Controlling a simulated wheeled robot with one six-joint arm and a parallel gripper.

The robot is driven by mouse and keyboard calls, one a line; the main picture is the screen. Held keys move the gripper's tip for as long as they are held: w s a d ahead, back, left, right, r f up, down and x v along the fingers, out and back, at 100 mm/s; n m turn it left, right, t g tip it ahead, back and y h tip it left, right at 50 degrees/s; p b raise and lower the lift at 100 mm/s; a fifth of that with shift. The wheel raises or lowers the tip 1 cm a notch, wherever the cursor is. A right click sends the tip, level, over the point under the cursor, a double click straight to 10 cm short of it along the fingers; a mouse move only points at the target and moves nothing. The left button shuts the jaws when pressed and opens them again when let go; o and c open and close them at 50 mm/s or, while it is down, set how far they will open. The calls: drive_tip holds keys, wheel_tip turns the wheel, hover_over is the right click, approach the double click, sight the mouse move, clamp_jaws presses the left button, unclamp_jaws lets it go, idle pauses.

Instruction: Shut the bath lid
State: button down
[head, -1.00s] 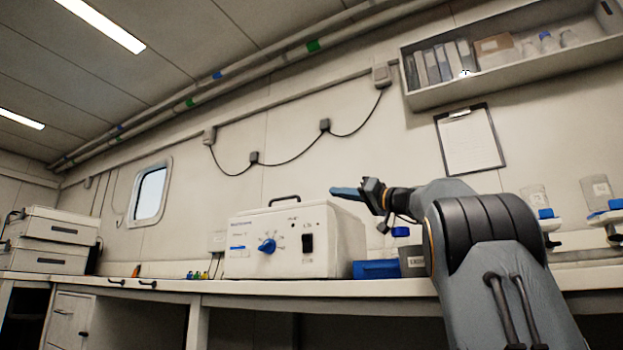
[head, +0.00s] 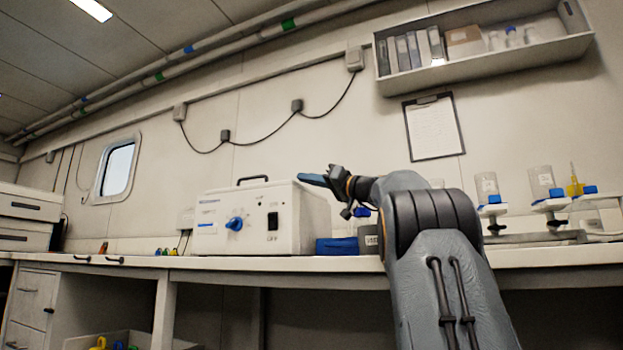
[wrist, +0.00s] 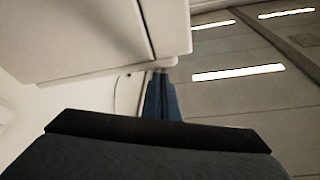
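The bath is most likely the white box (head: 258,222) on the bench, with a blue front knob (head: 234,223) and a black handle (head: 252,179) on top. I cannot make out a raised lid or an opening from this low angle. My gripper (head: 312,179) is at the box's upper right edge, its blue fingers pointing left. Contact cannot be told. In the wrist view my gripper's fingers (wrist: 161,98) lie together with nothing visible between them. A pale box-like surface with a lip (wrist: 110,40) fills the upper left there.
A blue box (head: 337,246) and a grey container (head: 368,240) stand right of the bath. Beakers on stands (head: 492,205) are farther right. A wall shelf (head: 478,72) and clipboard (head: 433,127) are above. The bench front (head: 200,263) left of my arm is mostly clear.

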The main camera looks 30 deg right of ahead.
drive_tip(key=s+d+p, duration=0.4)
drive_tip(key=s+d, duration=0.1)
drive_tip(key=s, duration=0.3)
drive_tip(key=shift+r, duration=0.35)
drive_tip(key=shift+s, duration=0.1)
